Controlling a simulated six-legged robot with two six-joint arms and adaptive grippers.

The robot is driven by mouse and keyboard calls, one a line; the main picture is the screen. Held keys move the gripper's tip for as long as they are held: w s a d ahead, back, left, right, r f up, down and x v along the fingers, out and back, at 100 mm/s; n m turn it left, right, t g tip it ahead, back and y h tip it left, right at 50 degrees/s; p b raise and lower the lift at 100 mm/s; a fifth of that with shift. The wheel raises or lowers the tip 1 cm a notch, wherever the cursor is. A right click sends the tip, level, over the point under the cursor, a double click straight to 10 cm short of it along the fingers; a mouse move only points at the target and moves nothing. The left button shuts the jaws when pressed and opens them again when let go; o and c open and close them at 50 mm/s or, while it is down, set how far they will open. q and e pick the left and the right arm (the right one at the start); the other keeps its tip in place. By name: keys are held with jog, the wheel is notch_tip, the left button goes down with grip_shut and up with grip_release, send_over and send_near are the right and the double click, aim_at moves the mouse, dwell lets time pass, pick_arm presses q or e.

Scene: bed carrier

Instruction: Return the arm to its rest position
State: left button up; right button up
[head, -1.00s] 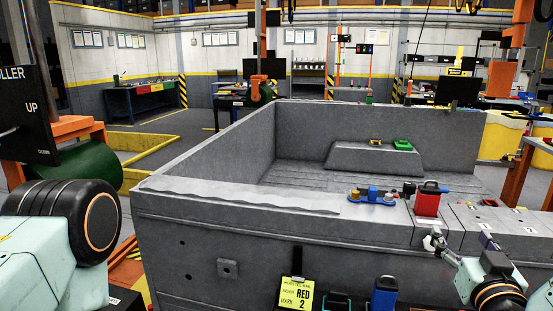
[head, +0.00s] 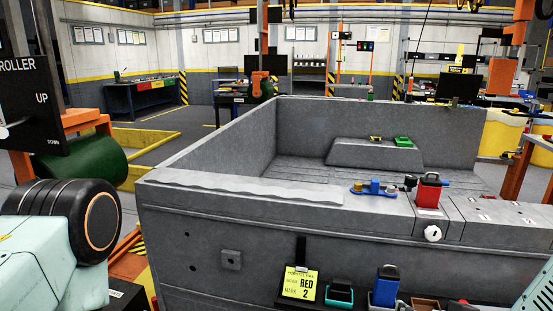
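Neither gripper is in view. A pale teal link of my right arm (head: 535,292) shows only at the lower right corner. A pale teal link of my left arm with a thick black joint (head: 62,225) fills the lower left edge. The grey bed carrier (head: 240,222) stands in front of me. On its near rim are a red block with a dark handle (head: 428,193) and a blue fitting (head: 375,188). A white round knob (head: 432,233) sits on the carrier's front, below the red block.
A card reading RED 2 (head: 299,285) hangs on the carrier's front. Beside it are a teal-rimmed bin (head: 340,292) and a blue container (head: 385,287). A green roller (head: 85,163) and a control panel (head: 32,110) stand at the left. A green piece (head: 403,141) lies inside the carrier.

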jog(key=s+a+f+n+g+b, duration=0.1)
jog(key=s+f+g, duration=0.4)
jog(key=s+f, duration=0.7)
jog(key=s+a+f+n+g+b, duration=0.1)
jog(key=s+a+f+g+b, duration=0.2)
jog(key=s+f, duration=0.9)
jog(key=s+a+g, duration=0.1)
jog(key=s+g, duration=0.2)
jog(key=s, duration=0.1)
jog(key=shift+s+a+n, duration=0.2)
jog(key=shift+s+n, duration=0.05)
jog(key=shift+n, duration=0.15)
jog(key=shift+f, duration=0.1)
